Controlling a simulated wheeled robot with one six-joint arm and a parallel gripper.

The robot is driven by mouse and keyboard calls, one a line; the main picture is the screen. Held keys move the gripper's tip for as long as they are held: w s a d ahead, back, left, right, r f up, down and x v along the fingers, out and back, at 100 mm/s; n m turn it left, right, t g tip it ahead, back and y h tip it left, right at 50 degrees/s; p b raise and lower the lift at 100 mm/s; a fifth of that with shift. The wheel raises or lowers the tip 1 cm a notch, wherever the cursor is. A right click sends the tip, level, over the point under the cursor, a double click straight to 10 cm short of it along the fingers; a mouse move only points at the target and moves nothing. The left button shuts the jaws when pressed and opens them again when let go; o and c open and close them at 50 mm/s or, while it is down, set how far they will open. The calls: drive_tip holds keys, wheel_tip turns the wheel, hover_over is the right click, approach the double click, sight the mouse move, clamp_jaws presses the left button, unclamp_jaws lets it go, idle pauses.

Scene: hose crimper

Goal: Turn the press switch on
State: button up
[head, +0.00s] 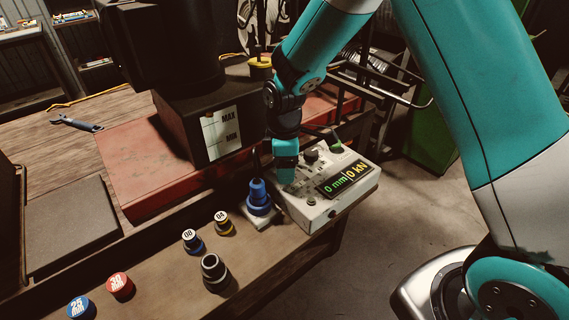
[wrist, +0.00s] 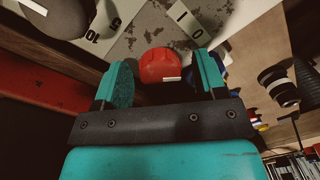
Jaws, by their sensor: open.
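The light grey control box (head: 352,198) stands on the bench's right end, its display reading "0 mm" and "0 kN". In the wrist view a round red knob (wrist: 160,62) with a white mark shows between my fingers. My gripper (head: 287,178) points down over the left part of the box. In the wrist view my gripper (wrist: 164,74) is open, one teal finger on each side of the red knob. I cannot tell whether the fingers touch it. The head view hides the red knob behind my gripper.
A black knob (head: 312,154) and a green part (head: 336,147) sit on the box's far side. A blue fitting (head: 258,196) stands close to its left. Several labelled caps and a black ring part (head: 214,271) stand on the bench. The dark press block (head: 203,120) rises behind.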

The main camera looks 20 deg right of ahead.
drive_tip(key=shift+c, duration=0.5)
drive_tip(key=c, duration=0.8)
drive_tip(key=shift+m, duration=0.3)
drive_tip(key=m, duration=0.3)
drive_tip(key=shift+m, duration=0.3)
drive_tip(key=m, duration=0.4)
drive_tip(key=shift+m, duration=0.3)
drive_tip(key=m, duration=0.4)
drive_tip(key=shift+m+t+p, duration=0.3)
drive_tip(key=shift+p, duration=0.05)
drive_tip(key=shift+m, duration=2.2)
